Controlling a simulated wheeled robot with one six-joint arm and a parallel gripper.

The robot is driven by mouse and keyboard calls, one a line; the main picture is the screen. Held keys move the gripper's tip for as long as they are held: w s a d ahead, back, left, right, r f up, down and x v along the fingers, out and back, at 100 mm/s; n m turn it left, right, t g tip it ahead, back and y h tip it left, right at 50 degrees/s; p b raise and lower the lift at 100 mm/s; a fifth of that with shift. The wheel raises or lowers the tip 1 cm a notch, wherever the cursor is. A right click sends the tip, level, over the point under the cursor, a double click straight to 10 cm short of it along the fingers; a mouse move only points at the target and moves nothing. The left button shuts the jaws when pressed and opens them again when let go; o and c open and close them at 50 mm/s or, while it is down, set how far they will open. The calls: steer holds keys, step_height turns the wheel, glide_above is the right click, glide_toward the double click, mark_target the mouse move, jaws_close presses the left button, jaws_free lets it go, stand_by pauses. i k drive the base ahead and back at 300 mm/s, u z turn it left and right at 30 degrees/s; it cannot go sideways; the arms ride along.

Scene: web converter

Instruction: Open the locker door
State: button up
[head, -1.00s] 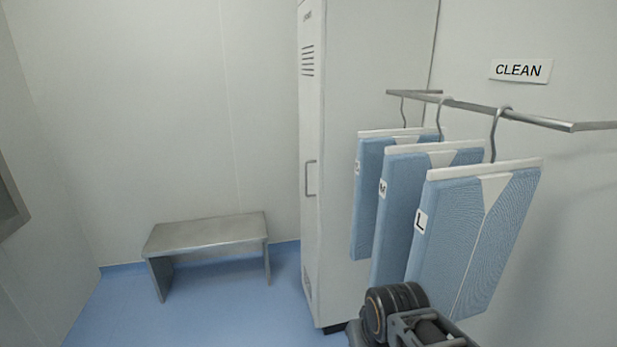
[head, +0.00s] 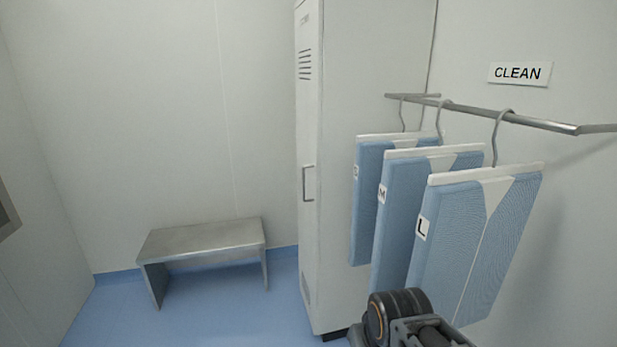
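The locker (head: 365,75) is a tall pale grey cabinet against the back wall. Its narrow door (head: 307,125) faces left, with vent slots near the top, and looks closed. A grey bar handle (head: 308,183) sits at mid-height on the door. My arm shows at the bottom, right of the locker's base and in front of the hanging garments. My gripper's fingers are not in view.
A metal bench (head: 203,241) stands left of the locker. Blue garments (head: 472,235) marked with sizes hang from a wall rail (head: 480,110) right of the locker, under a CLEAN sign (head: 520,73). The blue floor (head: 215,310) in front of the bench is clear.

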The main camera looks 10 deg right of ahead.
mark_target(308, 17)
steer(key=u, duration=0.05)
steer(key=i, duration=1.05)
steer(key=u, duration=0.9)
steer(key=i, duration=0.85)
steer(key=u, duration=0.5)
